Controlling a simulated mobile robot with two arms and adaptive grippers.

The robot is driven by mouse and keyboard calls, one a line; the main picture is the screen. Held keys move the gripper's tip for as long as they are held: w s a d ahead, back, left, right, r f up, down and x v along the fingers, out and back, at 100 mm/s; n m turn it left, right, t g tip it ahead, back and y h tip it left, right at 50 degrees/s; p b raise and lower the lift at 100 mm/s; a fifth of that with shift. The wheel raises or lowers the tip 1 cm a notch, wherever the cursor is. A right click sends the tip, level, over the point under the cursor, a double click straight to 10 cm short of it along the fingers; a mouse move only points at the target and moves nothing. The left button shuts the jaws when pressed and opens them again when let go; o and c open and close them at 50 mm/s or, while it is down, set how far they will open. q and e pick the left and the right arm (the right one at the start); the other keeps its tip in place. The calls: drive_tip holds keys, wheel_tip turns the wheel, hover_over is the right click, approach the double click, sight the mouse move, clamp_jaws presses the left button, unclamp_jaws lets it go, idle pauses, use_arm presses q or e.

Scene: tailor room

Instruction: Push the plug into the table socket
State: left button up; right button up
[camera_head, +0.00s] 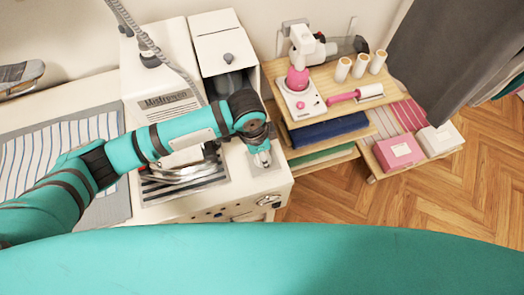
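My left arm comes in from the left and reaches across the white table (210,211). My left gripper (262,158) points down over the table's right end, close to its surface. A small pale grey square plate (274,171) lies under and around the fingertips; it may be the table socket, but its openings do not show. The plug cannot be made out. It may be hidden at the fingertips, which are too small to show whether they are open or shut. My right gripper is out of view.
A white steam station (165,85) with a hose and an iron (185,172) stand left of the gripper. A white box with a dark opening (224,50) is behind. A wooden shelf unit (325,115) with a pink-and-white machine (298,92) stands to the right.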

use_arm(q)
drive_tip(key=shift+f, duration=0.3)
drive_tip(key=o, duration=1.2)
drive_tip(key=shift+c, duration=0.2)
wheel_tip(320, 180, up, 12)
drive_tip(key=a, duration=0.1)
drive_tip(key=shift+s+a, duration=0.3)
drive_tip(key=shift+a, duration=0.05)
drive_tip(key=shift+f, duration=0.1)
